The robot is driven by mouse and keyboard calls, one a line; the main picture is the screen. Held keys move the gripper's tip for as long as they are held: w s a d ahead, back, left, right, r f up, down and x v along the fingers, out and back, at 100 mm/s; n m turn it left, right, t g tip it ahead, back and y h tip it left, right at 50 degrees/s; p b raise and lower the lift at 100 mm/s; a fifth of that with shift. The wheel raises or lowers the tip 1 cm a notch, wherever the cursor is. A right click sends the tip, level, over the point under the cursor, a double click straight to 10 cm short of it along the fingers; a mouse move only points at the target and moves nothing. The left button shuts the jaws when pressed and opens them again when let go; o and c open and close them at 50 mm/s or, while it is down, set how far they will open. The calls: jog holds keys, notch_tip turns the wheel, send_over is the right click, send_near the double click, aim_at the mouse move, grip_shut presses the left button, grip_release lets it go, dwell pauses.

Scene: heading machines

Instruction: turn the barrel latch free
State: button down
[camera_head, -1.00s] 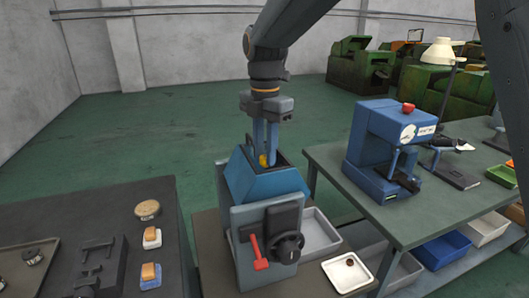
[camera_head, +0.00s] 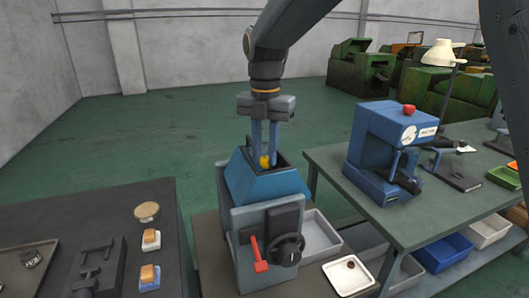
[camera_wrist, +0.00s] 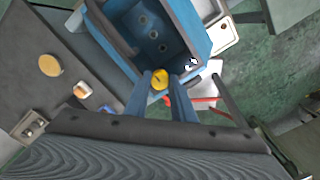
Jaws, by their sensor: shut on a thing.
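The blue machine (camera_head: 268,187) stands on a low dark bench in the middle, with an open top. A yellow round knob, the barrel latch as far as I can tell (camera_head: 264,161), sits at the rim of that opening. It also shows in the wrist view (camera_wrist: 159,79). My gripper (camera_head: 264,156) points down over the machine, its two blue fingers on either side of the yellow knob and shut on it. In the wrist view my fingertips (camera_wrist: 160,82) flank the knob. The rest of the latch is hidden by the fingers and the rim.
The machine's front has a red lever (camera_head: 255,254) and a black knob (camera_head: 288,250). A grey bin (camera_head: 318,238) and a white tray (camera_head: 346,278) lie to the right. A blue press (camera_head: 388,150) stands on the green-grey bench. The left table (camera_head: 90,215) holds small parts.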

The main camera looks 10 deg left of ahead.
aim_at(266, 158)
jog(key=shift+s, duration=0.1)
jog(key=c, duration=1.5)
grip_release()
jog(key=shift+r+b, duration=1.2)
jog(key=shift+r, duration=2.75)
